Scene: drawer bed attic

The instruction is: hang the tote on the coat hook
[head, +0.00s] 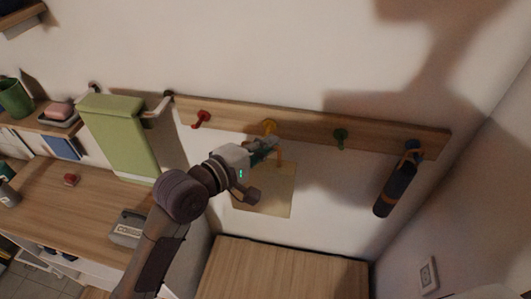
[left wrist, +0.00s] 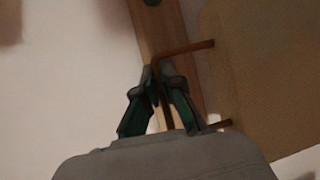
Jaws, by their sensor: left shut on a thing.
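The tan tote (head: 275,196) hangs flat near the wall below the wooden hook board (head: 305,128); in the left wrist view its body (left wrist: 268,75) is at the right. My left gripper (head: 272,148) is shut on the tote's brown handle (left wrist: 188,48), just below and in front of the yellow hook (head: 269,125). In the left wrist view the fingertips (left wrist: 158,78) pinch the strap. I cannot tell whether the handle touches the yellow hook. A red hook (head: 202,118), a green hook (head: 340,136) and a blue hook (head: 413,147) are on the same board.
A dark cylindrical item (head: 396,190) hangs from the blue hook. A green towel (head: 118,137) hangs on a rail at the left, above a wooden counter (head: 85,185) with a grey box (head: 127,228). A wooden surface (head: 285,270) lies below the tote. The red and green hooks are bare.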

